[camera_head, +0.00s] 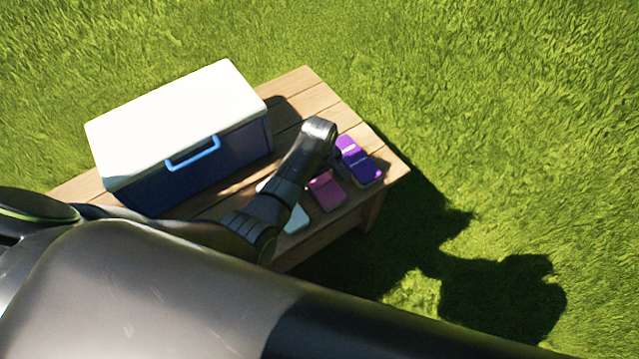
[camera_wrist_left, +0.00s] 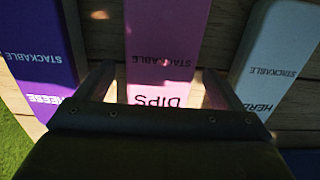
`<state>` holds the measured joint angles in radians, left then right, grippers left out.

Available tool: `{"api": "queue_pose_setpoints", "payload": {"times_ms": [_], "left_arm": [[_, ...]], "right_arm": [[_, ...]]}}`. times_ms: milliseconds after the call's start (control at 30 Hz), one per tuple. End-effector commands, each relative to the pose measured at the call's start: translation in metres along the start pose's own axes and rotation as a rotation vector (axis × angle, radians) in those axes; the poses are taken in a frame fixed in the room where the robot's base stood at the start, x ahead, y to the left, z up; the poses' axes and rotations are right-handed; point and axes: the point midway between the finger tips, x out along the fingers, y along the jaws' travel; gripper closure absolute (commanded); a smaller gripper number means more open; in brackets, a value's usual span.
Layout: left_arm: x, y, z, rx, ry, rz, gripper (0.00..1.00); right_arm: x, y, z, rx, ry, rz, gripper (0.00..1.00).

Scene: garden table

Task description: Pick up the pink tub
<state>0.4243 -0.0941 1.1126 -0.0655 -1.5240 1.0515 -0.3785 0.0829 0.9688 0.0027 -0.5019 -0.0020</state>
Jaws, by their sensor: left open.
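The pink tub (camera_head: 326,192) lies on the wooden table between a purple tub and a pale tub, partly shaded by my left arm. In the left wrist view the pink tub (camera_wrist_left: 165,40) fills the middle, with "STACKABLE" and "DIPS" printed on it. My left gripper (camera_wrist_left: 158,84) is open, with one finger on each side of the pink tub in this picture. I cannot tell whether the fingers touch it or how far above it they are. In the head view the fingers are mostly hidden by my wrist. My right gripper is not in view.
The purple tub (camera_head: 359,161) and the pale tub (camera_head: 297,219) lie close on either side. A blue cooler with a white lid (camera_head: 178,120) stands on the table (camera_head: 308,92) to the left. Grass surrounds the table; its far right corner is bare.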

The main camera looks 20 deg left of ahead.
Motion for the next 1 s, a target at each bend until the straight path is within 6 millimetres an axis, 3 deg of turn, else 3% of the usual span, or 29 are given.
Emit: {"api": "queue_pose_setpoints", "payload": {"times_ms": [300, 700, 1000], "left_arm": [[0.004, 0.0001, 0.0, 0.0, 0.0, 0.0, 0.11], [0.0039, 0.0001, 0.0002, 0.0, 0.0, 0.0, 0.63], [-0.0012, 0.0008, 0.0, 0.0, 0.001, 0.002, 0.65]], "right_arm": [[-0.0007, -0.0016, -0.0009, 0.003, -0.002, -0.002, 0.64], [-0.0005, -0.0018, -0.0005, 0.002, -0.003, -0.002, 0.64], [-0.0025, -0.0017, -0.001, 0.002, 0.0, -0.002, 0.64]]}}
